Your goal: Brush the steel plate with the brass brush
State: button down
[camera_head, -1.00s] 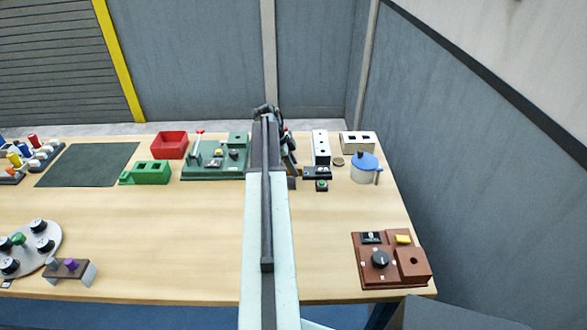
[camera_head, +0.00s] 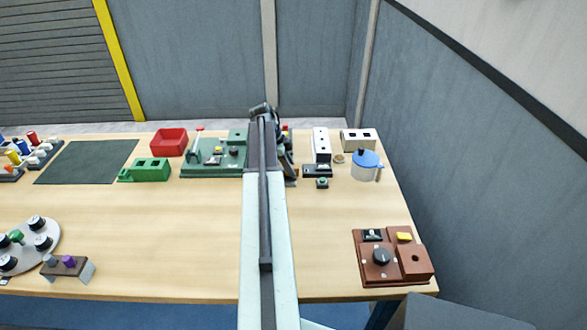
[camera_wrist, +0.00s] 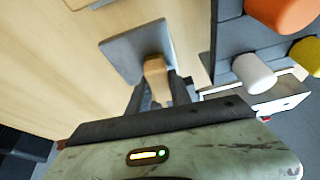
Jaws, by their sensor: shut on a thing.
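In the wrist view my gripper (camera_wrist: 158,92) is shut on a tan piece (camera_wrist: 156,76), which looks like the brush's handle; no bristles can be made out. A flat grey square plate (camera_wrist: 125,58), likely the steel plate, shows just beyond the tan piece and overlaps it in the picture. Whether they touch cannot be told. In the head view my arm hides the brush and the plate, and my gripper's fingers cannot be made out there.
A rack (camera_wrist: 232,40) with orange, white and yellow pieces stands close on the right in the wrist view. In the head view a green fixture (camera_head: 205,171) is left of my arm, and a white block (camera_head: 321,143) and blue-lidded pot (camera_head: 366,168) are right. The table's front middle is clear.

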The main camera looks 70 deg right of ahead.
aim_at(294, 166)
jog(key=shift+w+a, duration=0.25)
jog(key=shift+w, duration=0.4)
jog(key=shift+w+a, duration=0.25)
jog(key=shift+w, duration=0.4)
jog(key=shift+s+d, duration=0.25)
jog(key=shift+s, duration=0.4)
jog(key=shift+s+d, duration=0.25)
jog(key=shift+s, duration=0.4)
jog(key=shift+s+d, duration=0.25)
jog(key=shift+s, duration=0.4)
jog(key=shift+r, duration=0.15)
notch_tip(294, 166, up, 6)
jog(key=p, duration=0.6)
notch_tip(294, 166, up, 3)
jog(key=p, duration=0.3)
